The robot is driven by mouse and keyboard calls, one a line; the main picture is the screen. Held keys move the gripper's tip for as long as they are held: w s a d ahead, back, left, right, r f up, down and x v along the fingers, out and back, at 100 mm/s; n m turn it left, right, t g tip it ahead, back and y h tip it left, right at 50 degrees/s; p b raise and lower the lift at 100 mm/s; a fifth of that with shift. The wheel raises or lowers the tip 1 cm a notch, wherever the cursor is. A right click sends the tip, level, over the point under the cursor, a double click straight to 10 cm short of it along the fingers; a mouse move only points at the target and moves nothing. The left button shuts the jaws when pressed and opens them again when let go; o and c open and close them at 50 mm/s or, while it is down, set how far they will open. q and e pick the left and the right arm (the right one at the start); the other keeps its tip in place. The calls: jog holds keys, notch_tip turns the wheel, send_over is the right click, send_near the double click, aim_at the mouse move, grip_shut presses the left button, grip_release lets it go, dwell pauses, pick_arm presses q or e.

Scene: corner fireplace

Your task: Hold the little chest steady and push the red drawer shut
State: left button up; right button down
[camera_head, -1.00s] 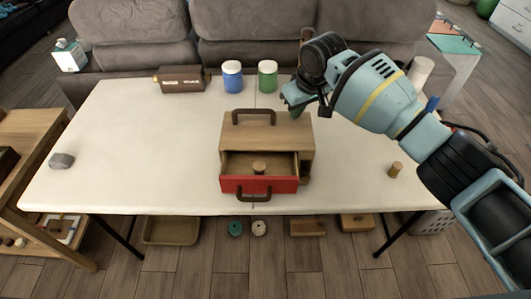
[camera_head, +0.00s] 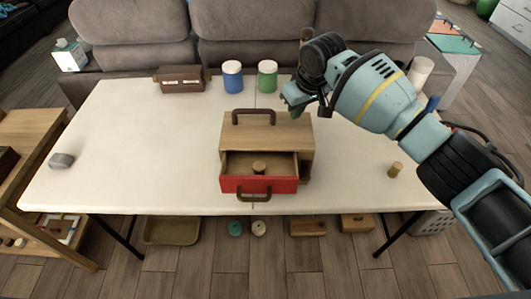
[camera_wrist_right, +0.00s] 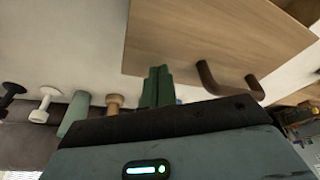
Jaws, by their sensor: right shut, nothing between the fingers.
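The little wooden chest (camera_head: 300,133) stands on the white table with a dark handle (camera_head: 253,114) on top. Its red drawer (camera_head: 230,185) is pulled out at the front, towards me, and has a dark handle. A small wooden piece (camera_head: 259,167) is inside the drawer. My right gripper (camera_head: 294,108) is shut and empty, at the back right of the chest. In the right wrist view its fingers (camera_wrist_right: 157,88) are close to the edge of the chest top (camera_wrist_right: 205,35); I cannot tell whether they touch. My left gripper is not in view.
A blue-labelled jar (camera_head: 232,77), a green jar (camera_head: 268,75) and a brown box (camera_head: 181,79) stand at the table's back. A grey object (camera_head: 61,160) lies at the left and a wooden peg (camera_head: 395,170) stands at the right. The table left of the chest is clear.

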dwell(0.3)
jog(key=shift+f, duration=0.35)
jog(key=shift+f, duration=0.35)
dwell(0.3)
